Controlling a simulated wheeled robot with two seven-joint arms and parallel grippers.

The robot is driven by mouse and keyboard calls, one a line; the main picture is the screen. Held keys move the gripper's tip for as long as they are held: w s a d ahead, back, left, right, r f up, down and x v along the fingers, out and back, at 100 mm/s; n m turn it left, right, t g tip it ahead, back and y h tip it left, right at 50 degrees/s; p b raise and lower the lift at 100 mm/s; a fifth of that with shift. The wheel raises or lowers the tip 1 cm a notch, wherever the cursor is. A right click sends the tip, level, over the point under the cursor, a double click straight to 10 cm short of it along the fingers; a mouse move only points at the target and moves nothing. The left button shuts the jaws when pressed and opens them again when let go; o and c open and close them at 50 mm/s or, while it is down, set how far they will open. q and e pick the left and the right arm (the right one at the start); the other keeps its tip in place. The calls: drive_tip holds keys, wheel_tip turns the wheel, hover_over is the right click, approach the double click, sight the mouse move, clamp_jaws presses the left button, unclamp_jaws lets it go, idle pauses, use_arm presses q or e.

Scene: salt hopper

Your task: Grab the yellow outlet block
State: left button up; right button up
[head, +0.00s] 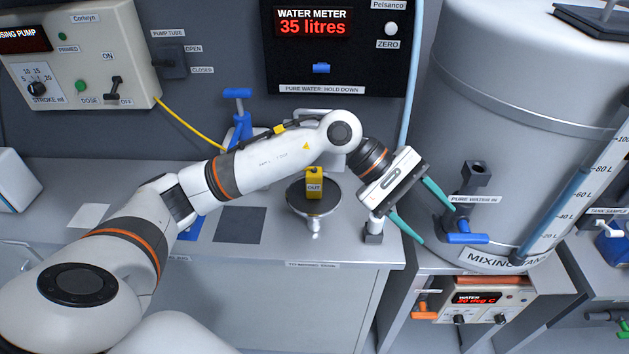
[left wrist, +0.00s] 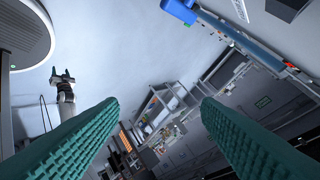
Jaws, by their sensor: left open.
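The yellow outlet block (head: 314,183), labelled OUT, stands upright on a round dark-topped stand (head: 297,204) on the grey bench, left of the tank. My left gripper (head: 437,225) is open and empty, to the right of the block and clear of it. Its teal fingers point down and right toward the tank's lower side, away from the block.
The mixing tank (head: 500,110) with a blue-handled water inlet valve (head: 467,238) stands close to the left fingers. A small metal post (head: 374,228) is beneath the gripper. A blue tap (head: 238,115) is behind my forearm. A dark square mat (head: 240,225) lies left of the stand.

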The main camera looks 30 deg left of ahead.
use_arm(q)
drive_tip(key=w+a+m+y, duration=0.3)
drive_tip(key=a+y, duration=0.4)
drive_tip(key=a, duration=0.5)
drive_tip(key=y, duration=0.5)
approach(314, 171)
drive_tip(key=shift+s+d+f+m+p, duration=0.2)
drive_tip(key=shift+f+m+p, duration=0.1)
drive_tip(key=shift+f, duration=0.25)
drive_tip(key=f, duration=0.1)
drive_tip(key=f+p, duration=0.1)
drive_tip(key=f, duration=0.1)
drive_tip(key=f+p, duration=0.1)
drive_tip(key=f, duration=0.1)
drive_tip(key=shift+w+a+f, duration=0.1)
drive_tip(key=shift+w+a, duration=0.15)
drive_tip(key=shift+w, duration=0.15)
drive_tip(key=shift+f, duration=0.6)
drive_tip(key=shift+f+p, duration=0.3)
drive_tip(key=shift+p, duration=0.35)
drive_tip(key=f, duration=0.1)
drive_tip(key=f+p, duration=0.2)
drive_tip(key=shift+w+a+f, duration=0.2)
drive_tip(key=shift+w+f, duration=0.1)
drive_tip(key=shift+w+a+f+t, duration=0.1)
drive_tip(key=shift+f+t, duration=0.2)
drive_tip(key=shift+f, duration=0.15)
drive_tip(key=c, duration=1.2)
